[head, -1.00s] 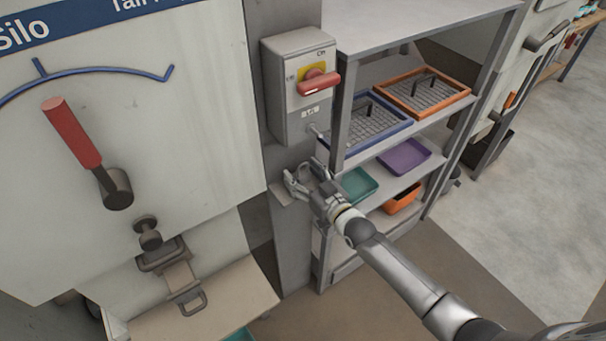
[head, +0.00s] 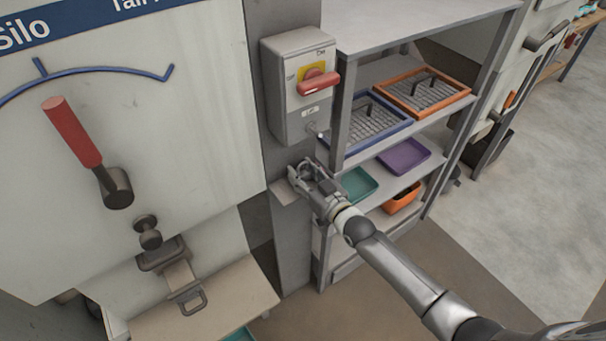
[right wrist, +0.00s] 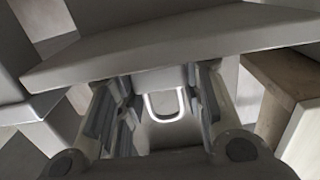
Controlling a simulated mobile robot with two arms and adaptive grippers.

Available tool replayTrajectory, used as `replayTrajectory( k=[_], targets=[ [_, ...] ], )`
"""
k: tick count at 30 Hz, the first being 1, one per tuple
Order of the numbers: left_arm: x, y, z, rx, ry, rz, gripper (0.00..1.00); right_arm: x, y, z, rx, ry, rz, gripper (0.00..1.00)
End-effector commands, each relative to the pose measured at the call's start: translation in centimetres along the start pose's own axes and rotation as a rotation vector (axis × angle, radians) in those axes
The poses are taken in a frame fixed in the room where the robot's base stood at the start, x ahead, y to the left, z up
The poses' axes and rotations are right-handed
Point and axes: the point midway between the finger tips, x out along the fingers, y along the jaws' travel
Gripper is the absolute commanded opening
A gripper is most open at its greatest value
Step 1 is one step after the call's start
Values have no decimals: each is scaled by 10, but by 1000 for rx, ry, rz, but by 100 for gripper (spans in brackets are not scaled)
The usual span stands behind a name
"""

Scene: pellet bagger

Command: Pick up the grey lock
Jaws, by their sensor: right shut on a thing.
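My right gripper (head: 309,171) is at the grey post below the switch box, with its arm coming in from the lower right. It is shut on the grey lock, which is hard to make out behind the fingers in the head view. In the right wrist view a pale U-shaped shackle (right wrist: 165,104) shows between the two fingers, with a small grey lock body (right wrist: 160,77) beyond it. The rest of the lock is hidden. My left gripper is not in view.
The switch box (head: 299,86) with a red handle (head: 318,83) is above the gripper. A small ledge (head: 284,192) juts from the post beside it. A shelf rack (head: 436,41) with several trays stands close on the right. A red lever (head: 72,131) is on the silo panel at left.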

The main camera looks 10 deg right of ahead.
Motion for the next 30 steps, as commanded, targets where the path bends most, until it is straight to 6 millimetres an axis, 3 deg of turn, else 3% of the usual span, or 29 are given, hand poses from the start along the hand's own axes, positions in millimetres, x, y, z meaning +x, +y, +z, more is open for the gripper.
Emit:
replayTrajectory(
  k=[8,19,30],
  targets=[
    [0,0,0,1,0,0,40,-2,0,-31,0,4,0,12],
    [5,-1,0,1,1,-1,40,-46,-36,-90,3,4,0,12],
    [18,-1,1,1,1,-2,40,-98,-80,-114,2,1,1,12]
  ],
)
